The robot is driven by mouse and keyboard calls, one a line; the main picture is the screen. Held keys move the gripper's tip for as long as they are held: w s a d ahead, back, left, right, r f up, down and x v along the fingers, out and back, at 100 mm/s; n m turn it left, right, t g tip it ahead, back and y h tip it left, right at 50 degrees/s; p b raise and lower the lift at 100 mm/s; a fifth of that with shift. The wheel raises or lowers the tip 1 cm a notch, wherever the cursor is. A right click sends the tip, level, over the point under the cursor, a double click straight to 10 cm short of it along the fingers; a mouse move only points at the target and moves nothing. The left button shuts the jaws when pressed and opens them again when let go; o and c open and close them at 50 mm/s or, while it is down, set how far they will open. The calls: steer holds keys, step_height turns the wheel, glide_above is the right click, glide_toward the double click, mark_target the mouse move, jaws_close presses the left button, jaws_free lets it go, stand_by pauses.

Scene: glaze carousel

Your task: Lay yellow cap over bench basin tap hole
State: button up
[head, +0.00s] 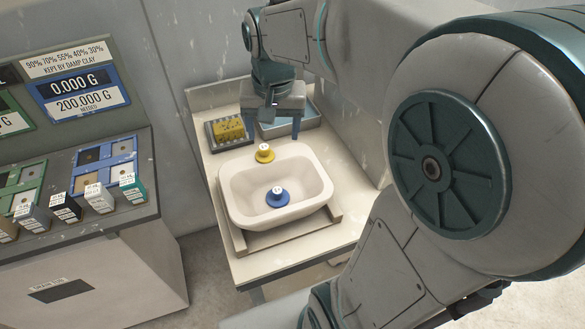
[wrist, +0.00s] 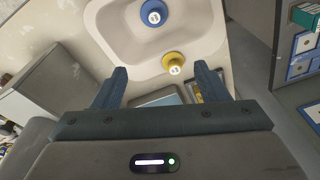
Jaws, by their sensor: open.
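The white basin (head: 240,213) sits on a wooden frame on the bench (head: 268,262). The yellow cap (head: 264,153) stands upright at the middle of the basin's back rim; whatever is under it is hidden. It also shows in the wrist view (wrist: 174,61). A blue cap (head: 277,196) stands inside the basin, on its floor, and shows in the wrist view (wrist: 153,15). My gripper (head: 284,134) is open and empty above the back of the bench, behind and right of the yellow cap. In the wrist view the yellow cap lies beyond my fingertips (wrist: 162,72), apart from them.
A dark tray (head: 210,137) with a yellow sponge (head: 230,130) lies at the bench's back left. A console with displays (head: 82,94) and several small containers stands left. The bench's front is clear.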

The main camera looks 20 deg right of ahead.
steer(key=s+f+n+t, duration=0.1)
steer(key=s+n, duration=0.3)
steer(key=s, duration=0.7)
steer(key=shift+s+f+t, duration=0.3)
steer(key=shift+f+t, duration=0.1)
steer(key=shift+f, duration=0.45)
